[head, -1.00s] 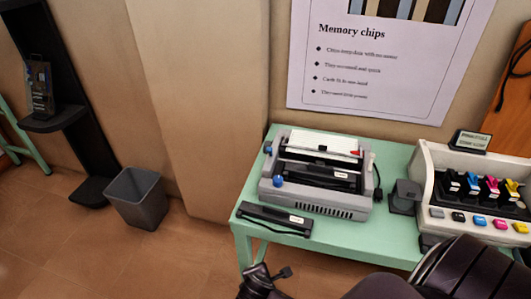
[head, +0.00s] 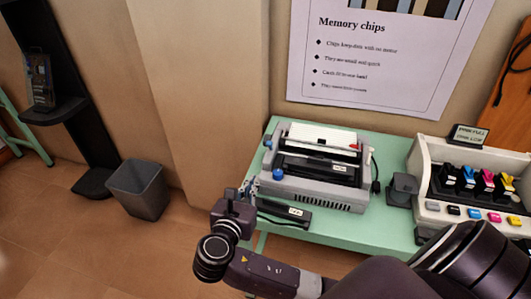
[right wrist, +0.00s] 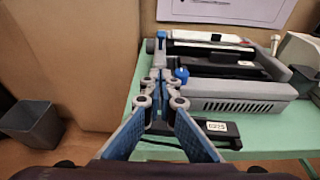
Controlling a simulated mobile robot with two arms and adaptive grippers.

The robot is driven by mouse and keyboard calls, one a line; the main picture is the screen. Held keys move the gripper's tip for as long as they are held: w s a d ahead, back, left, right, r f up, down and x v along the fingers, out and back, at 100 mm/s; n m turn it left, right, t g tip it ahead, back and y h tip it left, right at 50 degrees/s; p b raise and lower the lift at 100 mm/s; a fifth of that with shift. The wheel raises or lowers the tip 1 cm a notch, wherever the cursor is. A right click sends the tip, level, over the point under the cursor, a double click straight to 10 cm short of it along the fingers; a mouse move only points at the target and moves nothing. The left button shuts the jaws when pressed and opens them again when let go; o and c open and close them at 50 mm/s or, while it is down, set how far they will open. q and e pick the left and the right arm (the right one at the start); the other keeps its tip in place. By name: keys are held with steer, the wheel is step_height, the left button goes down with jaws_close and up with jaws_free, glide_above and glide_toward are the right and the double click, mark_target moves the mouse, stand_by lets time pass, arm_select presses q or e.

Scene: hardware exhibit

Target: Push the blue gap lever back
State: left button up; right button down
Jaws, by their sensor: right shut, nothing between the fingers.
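A grey dot-matrix printer (head: 312,190) stands on the green table. A small upright blue lever (right wrist: 161,38) shows at its far left corner in the right wrist view; in the head view it is a small blue spot (head: 268,145). A rounder blue knob (head: 278,175) sits at the front left. My right gripper (head: 248,186) is shut and empty, just left of the printer's front left corner. In the right wrist view its fingertips (right wrist: 160,76) point towards the blue lever, with the blue knob just to their right. My left gripper is not in view.
A black cartridge (head: 290,214) lies in front of the printer, partly behind my right gripper. A white printer with coloured inks (head: 436,206) stands at the right. A grey bin (head: 139,190) stands on the floor at the left. The wall (head: 225,90) rises behind the table.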

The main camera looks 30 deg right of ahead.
mark_target(269, 146)
steer(key=p+x, duration=0.1)
steer(key=x, duration=0.9)
steer(key=shift+w+d+r+p, duration=0.65)
steer(key=shift+w+d+r, duration=0.1)
steer(key=shift+w+d, duration=0.1)
steer(key=shift+w+d+r, duration=0.25)
steer(key=shift+w+d, duration=0.05)
steer(key=shift+d, duration=0.1)
steer(key=shift+w, duration=0.1)
